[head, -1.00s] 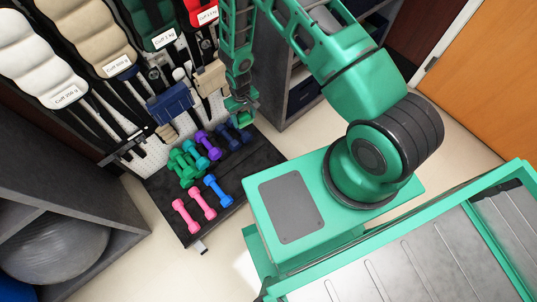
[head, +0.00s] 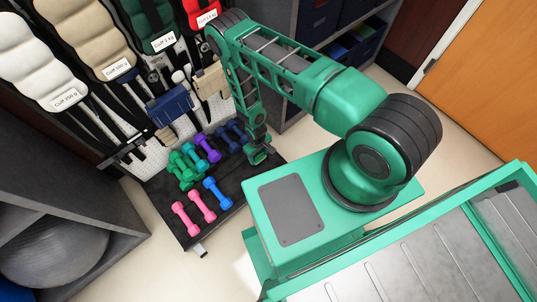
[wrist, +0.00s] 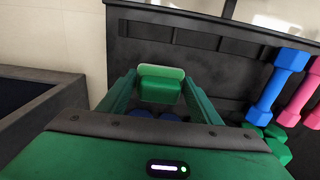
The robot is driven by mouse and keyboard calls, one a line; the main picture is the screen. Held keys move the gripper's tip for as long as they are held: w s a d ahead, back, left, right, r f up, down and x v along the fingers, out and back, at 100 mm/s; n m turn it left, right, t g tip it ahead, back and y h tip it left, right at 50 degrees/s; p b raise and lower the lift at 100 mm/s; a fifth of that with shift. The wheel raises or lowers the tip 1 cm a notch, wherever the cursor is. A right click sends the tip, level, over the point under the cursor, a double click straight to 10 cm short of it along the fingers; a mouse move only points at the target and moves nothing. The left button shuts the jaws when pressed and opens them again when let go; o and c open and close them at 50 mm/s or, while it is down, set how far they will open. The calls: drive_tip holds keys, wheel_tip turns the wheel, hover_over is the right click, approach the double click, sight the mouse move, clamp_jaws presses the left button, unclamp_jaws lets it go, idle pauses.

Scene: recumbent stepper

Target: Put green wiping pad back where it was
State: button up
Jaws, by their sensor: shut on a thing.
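My gripper (wrist: 160,96) is shut on the green wiping pad (wrist: 161,84), which sits between its two fingers in the wrist view. The pad has a lighter green edge and a darker green face. In the head view my gripper (head: 258,156) is low over the right end of the black dumbbell tray (head: 232,212). There I cannot clearly tell the pad from the green fingers. I cannot tell whether the pad touches the tray.
Dark blue dumbbells (head: 231,136) lie just left of my gripper. Blue (head: 217,193), pink (head: 186,218), green and purple dumbbells lie farther left. Weight cuffs hang on the pegboard behind. A grey shelf (head: 312,60) stands behind on the right.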

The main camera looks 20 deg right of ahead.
drive_tip(key=d+f, duration=0.1)
drive_tip(key=w+d+f, duration=0.1)
drive_tip(key=d, duration=0.1)
drive_tip(key=w+d+f, duration=0.1)
drive_tip(key=d, duration=0.1)
drive_tip(key=shift+f, duration=2.15)
drive_tip(key=shift+f, duration=0.1)
drive_tip(key=o, duration=1.2)
